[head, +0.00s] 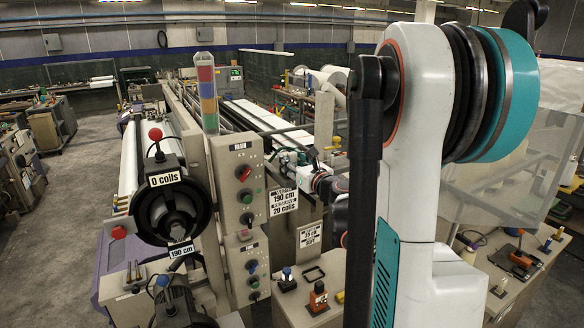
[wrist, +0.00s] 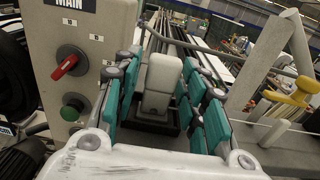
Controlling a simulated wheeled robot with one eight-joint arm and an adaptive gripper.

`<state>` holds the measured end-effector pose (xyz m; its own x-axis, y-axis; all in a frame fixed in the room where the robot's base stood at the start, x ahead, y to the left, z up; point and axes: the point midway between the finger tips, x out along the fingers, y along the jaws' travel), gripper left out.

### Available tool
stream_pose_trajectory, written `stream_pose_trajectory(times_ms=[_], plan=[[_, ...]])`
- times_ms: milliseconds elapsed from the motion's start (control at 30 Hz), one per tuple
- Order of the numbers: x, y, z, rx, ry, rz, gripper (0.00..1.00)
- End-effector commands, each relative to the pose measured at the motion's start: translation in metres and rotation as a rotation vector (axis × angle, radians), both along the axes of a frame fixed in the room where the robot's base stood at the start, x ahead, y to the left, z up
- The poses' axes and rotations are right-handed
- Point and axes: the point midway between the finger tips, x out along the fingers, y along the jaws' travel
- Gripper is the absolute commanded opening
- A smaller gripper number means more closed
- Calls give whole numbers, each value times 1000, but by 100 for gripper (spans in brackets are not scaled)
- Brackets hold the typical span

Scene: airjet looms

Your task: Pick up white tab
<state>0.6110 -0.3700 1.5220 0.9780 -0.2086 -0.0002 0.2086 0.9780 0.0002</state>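A pale, off-white block with a rounded top, which looks like the white tab (wrist: 163,78), stands upright on a dark base in the middle of the wrist view. My gripper (wrist: 161,62) has its two teal-padded fingers spread, one on each side of the tab. A gap shows on the tab's left; on its right the finger is very close, and I cannot tell whether it touches. In the head view my gripper (head: 296,158) is small beside the loom's control panel, and the tab cannot be made out there.
The control panel (head: 243,190) with a red knob (wrist: 70,62) and a green button (wrist: 74,106) stands close to my gripper's left. A yellow knob (wrist: 297,93) and a slanted grey bar (wrist: 262,62) are on the right. Loom rods (wrist: 183,45) run behind the tab.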

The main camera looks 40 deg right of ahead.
Motion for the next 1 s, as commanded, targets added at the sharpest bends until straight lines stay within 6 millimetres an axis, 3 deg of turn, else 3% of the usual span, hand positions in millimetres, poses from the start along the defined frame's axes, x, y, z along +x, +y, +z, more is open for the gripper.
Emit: stream_pose_trajectory(times_ms=[33,133,633,833,1000], plan=[[0,0,0,0,0,0,19],[0,0,0,0,0,0,0],[0,0,9,0,0,0,0],[0,0,34,0,0,0,0],[0,0,74,0,0,0,0]])
